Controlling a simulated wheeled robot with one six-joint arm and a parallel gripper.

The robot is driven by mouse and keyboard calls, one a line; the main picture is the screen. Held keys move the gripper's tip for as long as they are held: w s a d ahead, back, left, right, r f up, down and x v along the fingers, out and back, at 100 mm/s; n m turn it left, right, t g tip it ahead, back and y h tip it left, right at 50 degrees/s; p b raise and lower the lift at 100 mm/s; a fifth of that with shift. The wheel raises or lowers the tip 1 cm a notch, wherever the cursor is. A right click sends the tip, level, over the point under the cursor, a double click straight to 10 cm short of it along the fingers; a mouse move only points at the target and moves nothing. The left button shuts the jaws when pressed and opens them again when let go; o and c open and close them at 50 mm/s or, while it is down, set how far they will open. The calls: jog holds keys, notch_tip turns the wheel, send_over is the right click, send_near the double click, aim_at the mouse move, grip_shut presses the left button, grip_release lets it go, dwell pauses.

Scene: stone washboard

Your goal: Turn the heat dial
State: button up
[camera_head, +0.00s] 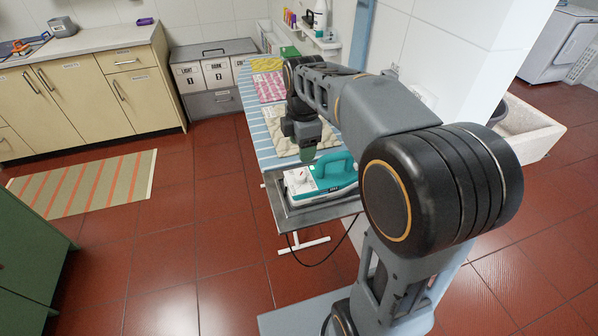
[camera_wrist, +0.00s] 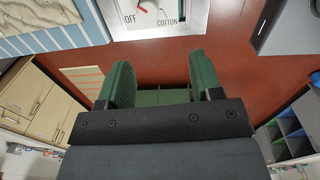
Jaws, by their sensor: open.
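The heat dial (camera_head: 299,176) is a small control with a red mark on the white front panel of a teal and white iron (camera_head: 338,172). The iron stands on a grey metal rest at the near end of the ironing board. In the wrist view the dial's red pointer (camera_wrist: 143,9) shows at the top edge, between the printed words OFF and COTTON; the rest of the dial is cut off. My gripper (camera_wrist: 160,74) has two green fingers, spread apart and empty. In the head view my gripper (camera_head: 307,153) hangs above the iron's panel, apart from it.
The striped ironing board (camera_head: 257,138) carries folded cloths. A dark cord (camera_head: 318,262) hangs below its near end. Beige cabinets (camera_head: 85,90) and grey laundry bins (camera_head: 215,75) stand behind. Red tiled floor to the left is open, with a striped rug (camera_head: 85,183).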

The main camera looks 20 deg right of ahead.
aim_at(299, 176)
jog(key=f+n, duration=0.1)
jog(key=f, duration=0.3)
jog(key=w+f+n, duration=0.1)
jog(key=f, duration=0.4)
jog(key=w+f+n, duration=0.1)
jog(key=f, duration=0.3)
jog(key=shift+w+f, duration=0.2)
jog(key=shift+w, duration=0.05)
jog(key=c, duration=0.9)
